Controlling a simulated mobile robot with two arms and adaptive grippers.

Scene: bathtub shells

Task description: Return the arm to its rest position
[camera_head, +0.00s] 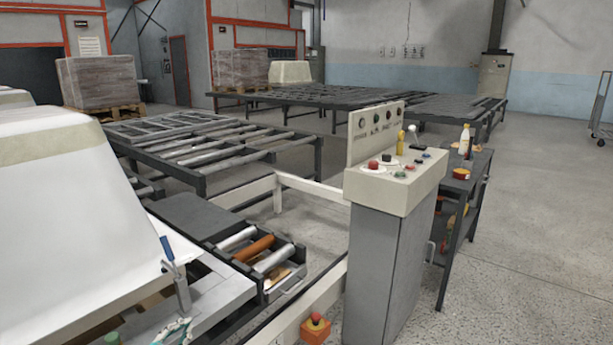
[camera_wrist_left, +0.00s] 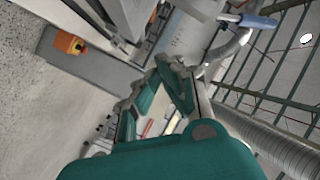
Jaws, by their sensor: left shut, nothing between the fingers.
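My left gripper (camera_head: 176,332) shows only in part at the bottom left of the head view, as a teal and grey piece cut by the lower edge. In the left wrist view the teal-and-grey fingers (camera_wrist_left: 158,92) are close together and hold nothing. The gripper is near the front end of the frame beside the large white shell (camera_head: 70,220). A blue-handled lever (camera_head: 167,248) on a metal clamp stands just above it in the head view. The same blue handle shows at the top of the left wrist view (camera_wrist_left: 250,20). My right gripper is in neither view.
A control console (camera_head: 395,190) with buttons stands at centre right. An orange emergency-stop box (camera_head: 315,329) is low in front of it, also in the left wrist view (camera_wrist_left: 69,43). Rollers (camera_head: 255,247) lie in a conveyor frame beside the shell. Open floor lies at right.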

